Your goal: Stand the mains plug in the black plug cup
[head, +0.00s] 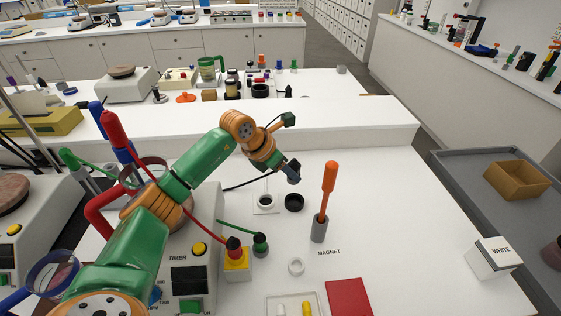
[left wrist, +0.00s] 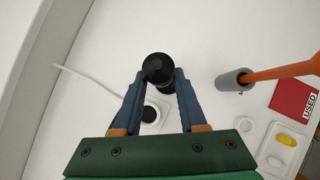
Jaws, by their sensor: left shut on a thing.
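My left gripper (head: 291,172) is above the white bench, its arm reaching in from the left. In the left wrist view its two blue fingers (left wrist: 159,88) are closed on the black mains plug (left wrist: 158,68). In the head view the plug is mostly hidden by the gripper. The black plug cup (head: 294,203) stands on the bench just below the gripper, its opening empty. In the left wrist view the plug hides most or all of it. A white cup (head: 264,202) with a dark inside stands left of it on a pale square. My right gripper is not in view.
A grey holder (head: 319,230) with an upright orange-handled tool stands right of the cups. A small white ring (head: 296,266), a red block (head: 348,298) and a tray (head: 270,298) lie nearer. The timer unit (head: 188,275) is left.

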